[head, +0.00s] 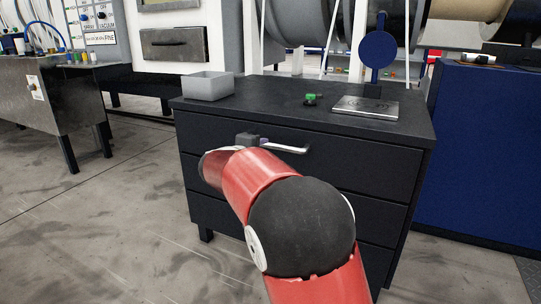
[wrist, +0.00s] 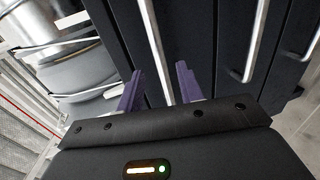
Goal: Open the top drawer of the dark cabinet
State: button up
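The dark cabinet (head: 310,178) stands in front of me in the head view. Its top drawer (head: 350,165) is flush with the cabinet front. The silver bar handle (head: 288,148) of that drawer shows to the right of my gripper (head: 258,141), which is at its left part. In the wrist view my gripper (wrist: 158,88) has two purple fingers spread apart. The handle bar (wrist: 153,48) runs through the gap between them. The fingers do not look closed on it; whether one touches it I cannot tell. My red arm hides part of the lower drawers in the head view.
On the cabinet top are a grey tray (head: 208,86), a small green-topped item (head: 311,98), a metal plate (head: 366,107) and a blue round-headed stand (head: 378,50). A blue cabinet (head: 480,150) stands to the right. The floor at left is open.

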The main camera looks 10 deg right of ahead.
aim_at(270, 146)
jog(key=x, duration=0.7)
jog(key=shift+w+d, duration=0.1)
jog(key=shift+w, duration=0.35)
grip_shut()
